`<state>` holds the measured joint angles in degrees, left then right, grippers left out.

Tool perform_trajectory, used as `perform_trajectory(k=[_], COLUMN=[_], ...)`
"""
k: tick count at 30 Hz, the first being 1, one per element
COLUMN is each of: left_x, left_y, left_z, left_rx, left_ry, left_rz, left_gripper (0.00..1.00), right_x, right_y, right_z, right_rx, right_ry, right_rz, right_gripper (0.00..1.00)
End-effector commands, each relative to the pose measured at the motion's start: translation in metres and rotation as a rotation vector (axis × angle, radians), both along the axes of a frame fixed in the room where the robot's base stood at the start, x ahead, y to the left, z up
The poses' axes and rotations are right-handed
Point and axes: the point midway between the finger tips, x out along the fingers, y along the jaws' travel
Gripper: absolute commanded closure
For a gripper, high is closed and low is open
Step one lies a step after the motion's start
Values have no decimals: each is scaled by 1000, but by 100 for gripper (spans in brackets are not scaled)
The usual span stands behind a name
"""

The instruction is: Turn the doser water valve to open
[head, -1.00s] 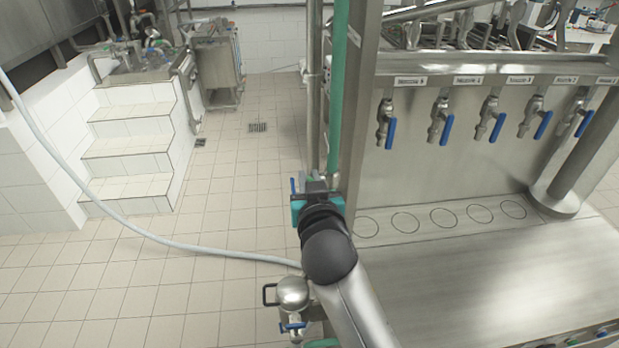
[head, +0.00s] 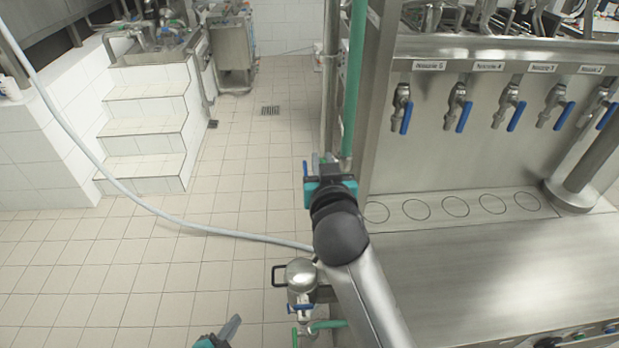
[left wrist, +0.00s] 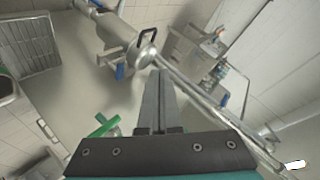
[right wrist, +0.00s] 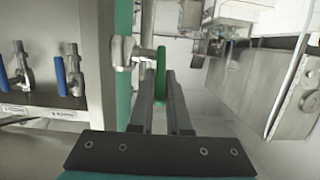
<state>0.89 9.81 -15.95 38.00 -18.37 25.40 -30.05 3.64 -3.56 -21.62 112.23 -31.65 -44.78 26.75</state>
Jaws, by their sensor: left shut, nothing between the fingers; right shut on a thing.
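A valve with a green lever (right wrist: 160,75) and a metal body (right wrist: 124,52) sits on a green vertical pipe (head: 355,80). I take it for the doser water valve; no label shows. My right gripper (right wrist: 162,85) is shut on the green lever, with a finger on each side of it. In the head view my right gripper (head: 325,170) is beside the pipe's lower end and partly hides the valve. My left gripper (head: 232,325) is low in the head view, shut and empty. Its closed fingers show in the left wrist view (left wrist: 160,75), pointing towards a metal vessel.
The round metal vessel (head: 300,272) with a black handle and blue tap stands below my right arm. Another green handle (head: 328,325) is under it. Several blue-handled taps (head: 458,105) line the counter at right. A pale hose (head: 150,208) crosses the tiled floor, which is otherwise clear.

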Motion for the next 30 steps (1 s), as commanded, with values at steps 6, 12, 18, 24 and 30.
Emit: perform_trajectory(k=[6,12,18,24,30], left_x=[83,109,103,89,85], left_y=[-37,-71,-91,-97,-104], left_z=[110,203,270,300,310], left_rx=[190,372,519,589,604], left_ry=[-500,-962,-1374,-1621,-1695], left_rz=[-368,-667,-904,-1033,-1067], left_gripper=[100,100,100,100,100], right_x=[0,1,1,1,1], right_y=[0,0,0,0,0], right_z=[1,1,1,1,1], right_rx=[0,0,0,0,0], right_ry=[-4,-4,-4,-4,-4], right_rz=[0,0,0,0,0], right_gripper=[100,100,100,100,100])
